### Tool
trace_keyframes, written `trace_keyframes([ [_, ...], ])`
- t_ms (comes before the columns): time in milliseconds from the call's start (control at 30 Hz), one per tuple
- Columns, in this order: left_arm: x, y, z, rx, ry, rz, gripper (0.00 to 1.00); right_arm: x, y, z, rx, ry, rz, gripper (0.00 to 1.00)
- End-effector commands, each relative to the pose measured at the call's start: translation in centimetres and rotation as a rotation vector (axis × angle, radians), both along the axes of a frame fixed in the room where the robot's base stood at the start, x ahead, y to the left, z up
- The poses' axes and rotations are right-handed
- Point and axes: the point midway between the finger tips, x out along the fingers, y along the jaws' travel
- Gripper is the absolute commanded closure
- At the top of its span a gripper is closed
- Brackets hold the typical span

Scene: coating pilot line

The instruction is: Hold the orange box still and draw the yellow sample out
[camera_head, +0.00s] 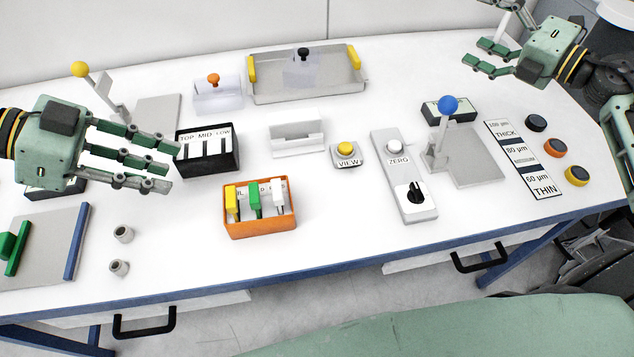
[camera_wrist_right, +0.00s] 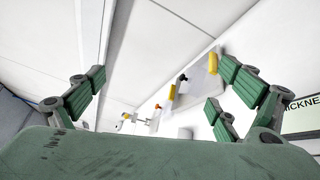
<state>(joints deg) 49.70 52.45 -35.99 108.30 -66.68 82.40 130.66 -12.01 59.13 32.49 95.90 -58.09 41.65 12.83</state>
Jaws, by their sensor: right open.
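The orange box (camera_head: 262,229) stands on the white table, left of centre in the head view. It holds the yellow sample (camera_head: 232,203) at its left end, a green one (camera_head: 254,202) in the middle and a white one (camera_head: 279,198) at its right. My left gripper (camera_head: 172,166) is above the table, to the upper left of the orange box and apart from it. Its fingers are spread with nothing between them. My right gripper (camera_head: 487,50) is open and empty at the far right back, away from the box. Its spread fingers also show in the right wrist view (camera_wrist_right: 162,90).
A black block labelled TOP MID LOW (camera_head: 208,165) stands by my left fingertips. A white holder (camera_head: 297,139), the VIEW button (camera_head: 346,152) and the ZERO panel (camera_head: 411,196) stand behind and right of the box. Two small grey cups (camera_head: 121,250) are left of it. The table front is clear.

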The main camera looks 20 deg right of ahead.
Motion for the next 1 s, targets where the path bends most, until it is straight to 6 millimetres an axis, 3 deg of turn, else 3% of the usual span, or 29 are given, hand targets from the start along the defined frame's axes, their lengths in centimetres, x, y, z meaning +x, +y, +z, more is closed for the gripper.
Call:
trace_keyframes([
  [33,0.0,0.0,0.0,0.000,0.000,0.000,0.69,-0.1,3.2,0.7,-0.024,0.009,0.077,0.06],
  [200,0.0,0.0,0.0,0.000,0.000,0.000,0.69,-2.1,13.1,1.1,-0.109,0.079,0.321,0.06],
  [400,0.0,0.0,0.0,0.000,0.000,0.000,0.69,-7.2,22.6,-0.3,-0.253,0.194,0.582,0.06],
  [500,0.0,0.0,0.0,0.000,0.000,0.000,0.69,-10.4,26.2,-2.1,-0.355,0.245,0.705,0.06],
  [567,0.0,0.0,0.0,0.000,0.000,0.000,0.69,-11.2,27.3,-3.9,-0.425,0.208,0.772,0.06],
  [1000,0.0,0.0,0.0,0.000,0.000,0.000,0.69,-10.7,31.0,-12.7,-0.752,-0.294,1.007,0.06],
])
